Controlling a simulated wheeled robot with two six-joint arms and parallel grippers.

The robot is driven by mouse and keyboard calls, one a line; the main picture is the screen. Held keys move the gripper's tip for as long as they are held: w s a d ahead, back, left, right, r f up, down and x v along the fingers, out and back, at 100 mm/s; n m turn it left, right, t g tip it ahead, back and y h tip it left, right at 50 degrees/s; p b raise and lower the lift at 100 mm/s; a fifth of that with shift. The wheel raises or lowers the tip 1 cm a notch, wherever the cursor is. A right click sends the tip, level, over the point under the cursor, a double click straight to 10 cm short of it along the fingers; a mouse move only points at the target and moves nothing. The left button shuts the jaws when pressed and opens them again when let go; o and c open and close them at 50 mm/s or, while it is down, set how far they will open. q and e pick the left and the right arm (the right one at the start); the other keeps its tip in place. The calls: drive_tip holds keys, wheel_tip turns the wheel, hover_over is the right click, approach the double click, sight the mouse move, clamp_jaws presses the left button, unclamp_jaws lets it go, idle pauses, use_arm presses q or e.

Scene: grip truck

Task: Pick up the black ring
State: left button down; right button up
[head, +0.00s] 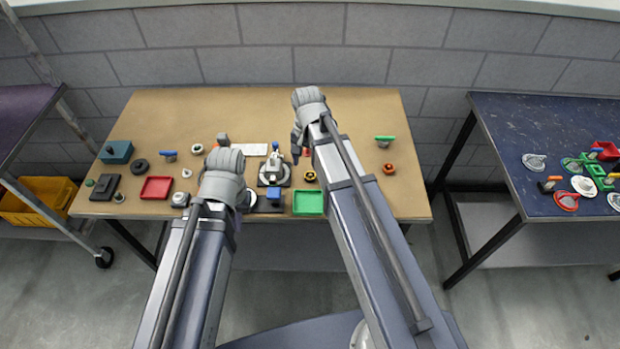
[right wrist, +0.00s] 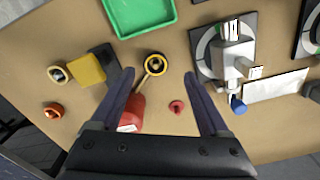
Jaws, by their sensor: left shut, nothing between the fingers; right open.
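The black ring (head: 140,166) lies flat on the left part of the brown table in the head view, between the teal box and the red tray. My left gripper (head: 243,200) is to the right of the ring, apart from it, shut and empty, and mostly hidden by its own wrist. My right gripper (head: 297,146) is farther right, over the middle of the table. In the right wrist view my right gripper (right wrist: 158,75) is open, with nothing held. I cannot make out the black ring in that view.
A red tray (head: 157,187), a teal box (head: 116,152) and a dark block (head: 104,187) stand around the ring. A green tray (head: 308,203) and a grey-white fixture (head: 274,170) are near the table's middle. The back of the table is mostly clear.

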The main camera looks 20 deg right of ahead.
sight(310, 174)
drive_tip(key=f+b, duration=0.2)
drive_tip(key=f, duration=0.1)
drive_tip(key=f+b, duration=0.1)
drive_tip(key=b, duration=0.1)
drive_tip(key=shift+d+f, duration=0.35)
drive_tip(key=shift+f, duration=0.05)
drive_tip(key=shift+r, duration=0.1)
clamp_jaws()
